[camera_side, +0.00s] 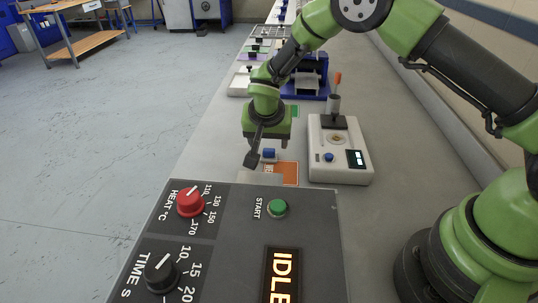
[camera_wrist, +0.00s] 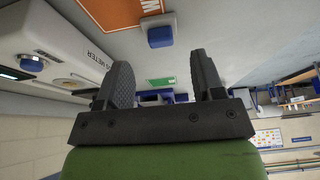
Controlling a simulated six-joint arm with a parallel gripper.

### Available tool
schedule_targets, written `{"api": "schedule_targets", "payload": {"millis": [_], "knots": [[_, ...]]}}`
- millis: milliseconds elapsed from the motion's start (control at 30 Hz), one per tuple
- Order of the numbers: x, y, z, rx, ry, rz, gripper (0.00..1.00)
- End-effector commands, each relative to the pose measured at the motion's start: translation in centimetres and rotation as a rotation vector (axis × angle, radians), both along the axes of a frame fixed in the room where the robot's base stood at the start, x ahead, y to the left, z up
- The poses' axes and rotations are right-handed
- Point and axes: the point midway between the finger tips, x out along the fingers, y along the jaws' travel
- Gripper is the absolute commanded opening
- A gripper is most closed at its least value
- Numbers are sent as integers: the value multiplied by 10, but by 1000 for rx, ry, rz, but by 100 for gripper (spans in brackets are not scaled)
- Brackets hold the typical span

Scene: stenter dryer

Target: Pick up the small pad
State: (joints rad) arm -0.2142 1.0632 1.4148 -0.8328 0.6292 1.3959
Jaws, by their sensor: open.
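A small blue block (camera_side: 269,153), apparently on a thin pale piece, sits beside an orange plate on the bench; it may be the small pad's grip. The block also shows in the wrist view (camera_wrist: 160,37), beyond my fingertips near the orange plate. My gripper (camera_side: 253,158) is just left of the block in the side view, with its fingers pointing down. In the wrist view my gripper (camera_wrist: 160,65) has its two dark fingers wide apart, with nothing between them. The pad's lower part is hard to make out.
The orange plate (camera_side: 285,172) lies beside the block. A white meter (camera_side: 340,172) with a small display stands to the right. A dark control panel (camera_side: 235,232) showing IDLE fills the front. A blue device (camera_side: 309,86) stands farther back. Bare bench lies left of my gripper.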

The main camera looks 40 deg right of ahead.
Motion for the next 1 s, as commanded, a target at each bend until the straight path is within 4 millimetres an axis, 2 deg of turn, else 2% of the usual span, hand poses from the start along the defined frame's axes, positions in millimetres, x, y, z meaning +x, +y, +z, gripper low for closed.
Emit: {"api": "schedule_targets", "payload": {"millis": [300, 600, 633, 800, 1000], "knots": [[13, -12, -40, 1, 3, -1, 62], [15, -14, -45, 1, 2, 1, 62], [15, -14, -45, 1, 2, 1, 59], [15, -14, -45, 1, 2, 1, 21], [15, -14, -45, 1, 2, 1, 21]]}}
